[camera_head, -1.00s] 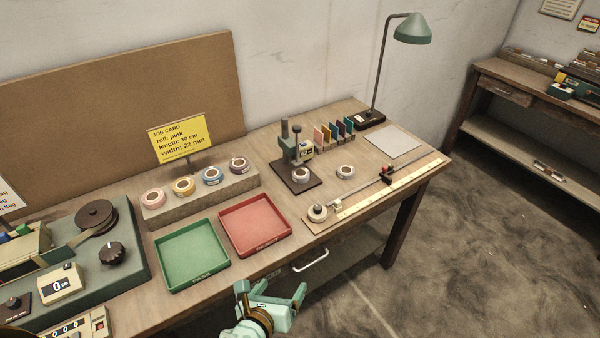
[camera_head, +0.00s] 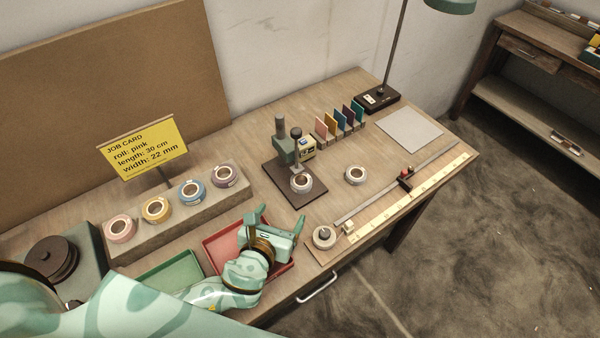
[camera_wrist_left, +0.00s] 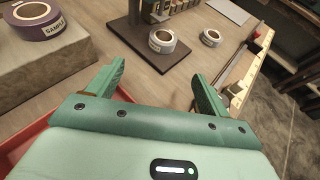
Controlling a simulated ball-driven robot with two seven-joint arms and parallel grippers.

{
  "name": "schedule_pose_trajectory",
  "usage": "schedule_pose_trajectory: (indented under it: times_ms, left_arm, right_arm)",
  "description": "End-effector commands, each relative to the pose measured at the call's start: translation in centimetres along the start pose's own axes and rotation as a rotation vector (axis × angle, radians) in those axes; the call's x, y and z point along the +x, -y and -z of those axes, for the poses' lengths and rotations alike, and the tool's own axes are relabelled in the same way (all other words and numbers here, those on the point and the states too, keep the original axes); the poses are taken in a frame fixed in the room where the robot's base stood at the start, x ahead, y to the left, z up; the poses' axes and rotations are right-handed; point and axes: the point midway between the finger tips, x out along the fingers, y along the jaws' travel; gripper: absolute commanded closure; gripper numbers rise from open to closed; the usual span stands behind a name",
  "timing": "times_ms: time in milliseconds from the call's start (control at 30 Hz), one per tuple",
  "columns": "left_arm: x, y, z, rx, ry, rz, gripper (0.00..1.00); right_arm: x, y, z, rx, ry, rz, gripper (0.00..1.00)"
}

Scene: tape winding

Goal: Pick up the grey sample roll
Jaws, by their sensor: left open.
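A pale grey-white roll (camera_head: 301,183) lies on the dark base of the small press; a label shows on its side in the left wrist view (camera_wrist_left: 162,40). A similar pale roll (camera_head: 356,175) lies loose on the bench to its right, also in the left wrist view (camera_wrist_left: 211,38). I cannot tell which is the grey sample roll. A mauve roll (camera_head: 226,175) on the grey block has a partly visible "SAMP" label in the left wrist view (camera_wrist_left: 36,18). My left gripper (camera_head: 279,217) is open and empty over the red tray, short of the press. My right gripper is not in view.
Pink (camera_head: 119,229), yellow (camera_head: 156,210) and blue (camera_head: 191,192) rolls stand on the block. My arm partly covers the red tray (camera_head: 218,247) and green tray (camera_head: 178,276). The press (camera_head: 284,150) stands behind its roll. A ruler (camera_head: 420,199) edges the bench.

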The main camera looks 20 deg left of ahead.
Motion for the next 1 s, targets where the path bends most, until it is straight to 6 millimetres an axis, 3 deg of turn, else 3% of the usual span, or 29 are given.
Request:
schedule_pose_trajectory:
  times_ms: [133,300,567,800,1000]
  left_arm:
    - [3.9,0.0,0.1,0.0,0.003,-0.002,0.21]
    - [7.7,0.0,0.1,-0.001,0.002,-0.001,0.21]
    - [10.1,0.1,-0.1,-0.001,0.002,0.0,0.21]
    - [13.9,0.5,-0.4,0.0,0.0,-0.001,0.21]
    - [14.7,0.6,-0.6,0.0,0.0,0.001,0.21]
  right_arm:
    - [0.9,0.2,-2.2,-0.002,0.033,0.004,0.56]
    - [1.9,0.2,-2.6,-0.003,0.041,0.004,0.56]
    - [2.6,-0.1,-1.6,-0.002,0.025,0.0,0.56]
    - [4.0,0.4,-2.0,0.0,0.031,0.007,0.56]
    - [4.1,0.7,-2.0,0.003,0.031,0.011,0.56]
